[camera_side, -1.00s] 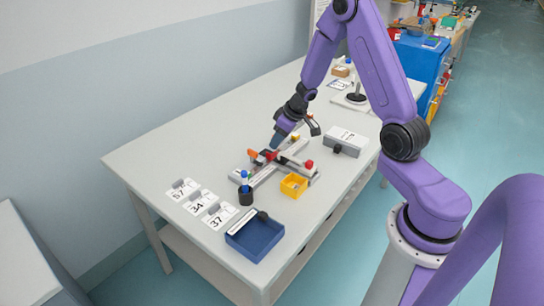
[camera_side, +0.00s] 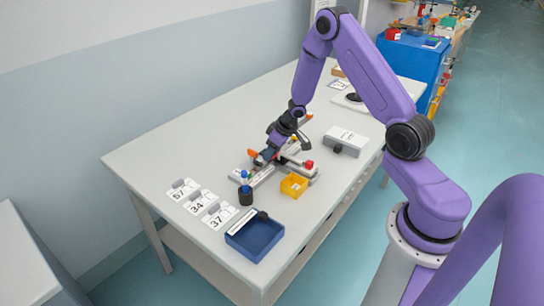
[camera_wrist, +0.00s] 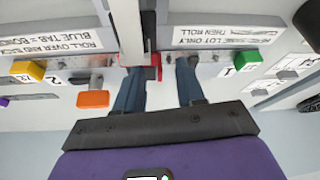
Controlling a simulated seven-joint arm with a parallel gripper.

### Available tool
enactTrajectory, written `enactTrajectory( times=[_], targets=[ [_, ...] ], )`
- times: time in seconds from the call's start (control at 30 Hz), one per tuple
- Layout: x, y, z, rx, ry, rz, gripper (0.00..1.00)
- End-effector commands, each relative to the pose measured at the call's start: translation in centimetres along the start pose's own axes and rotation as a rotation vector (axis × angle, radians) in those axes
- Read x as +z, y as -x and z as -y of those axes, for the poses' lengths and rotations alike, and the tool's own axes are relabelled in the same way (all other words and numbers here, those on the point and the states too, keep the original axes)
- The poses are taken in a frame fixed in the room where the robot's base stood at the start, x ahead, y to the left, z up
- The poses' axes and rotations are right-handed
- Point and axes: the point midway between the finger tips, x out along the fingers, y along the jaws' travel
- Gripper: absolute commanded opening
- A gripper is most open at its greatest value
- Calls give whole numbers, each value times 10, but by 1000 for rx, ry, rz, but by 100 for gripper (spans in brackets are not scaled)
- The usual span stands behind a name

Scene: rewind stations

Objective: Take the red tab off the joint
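The red tab (camera_wrist: 156,66) sits on the joint, at a light vertical strip (camera_wrist: 128,30) crossing the grey rail in the wrist view. My gripper (camera_wrist: 160,72) has its two blue fingers apart there. The red tab shows between the fingertips, closer to the left finger; I cannot tell whether they touch. In the side view my gripper (camera_side: 268,154) is low over the rail fixture (camera_side: 262,176), and it hides most of the joint.
In the side view, a yellow bin (camera_side: 294,186), a blue tray (camera_side: 254,238) and a grey box (camera_side: 345,141) stand nearby. The table's far left is clear.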

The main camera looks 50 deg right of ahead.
Motion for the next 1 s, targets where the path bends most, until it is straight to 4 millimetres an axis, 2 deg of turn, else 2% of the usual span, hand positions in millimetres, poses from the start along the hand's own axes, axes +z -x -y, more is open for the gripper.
enactTrajectory(
  times=[0.27,0.4,1.0],
  targets=[
    [0,-2,0,0,-1,0,38],
    [0,-2,0,0,-1,0,0],
    [-3,0,0,-1,3,-5,0]
  ],
)
